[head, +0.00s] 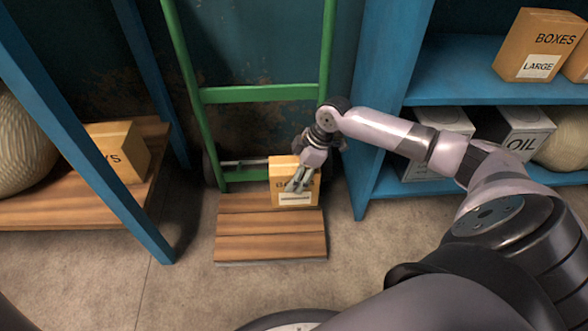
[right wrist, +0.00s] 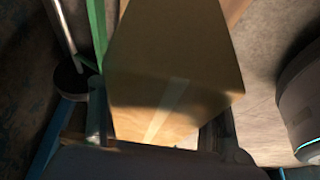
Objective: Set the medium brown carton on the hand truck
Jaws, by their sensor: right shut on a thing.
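The brown carton (head: 283,172) is at the back right of the hand truck's wooden platform (head: 250,228), just in front of its green frame (head: 250,95). It looks upright; whether its base touches the planks I cannot tell. Its white label is too small to read. My right gripper (head: 298,184) reaches down over the carton and is shut on it. In the right wrist view the carton (right wrist: 170,60) fills the middle, with a finger on each side of its near end and a pale tape strip on it. My left gripper is not in view.
A blue shelf (head: 455,75) at right holds a large carton (head: 535,50) and oil boxes (head: 525,128). A blue rack with a wooden shelf (head: 60,208) at left holds another carton (head: 118,150) and a pale sack (head: 18,145). The platform's front and left planks are bare.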

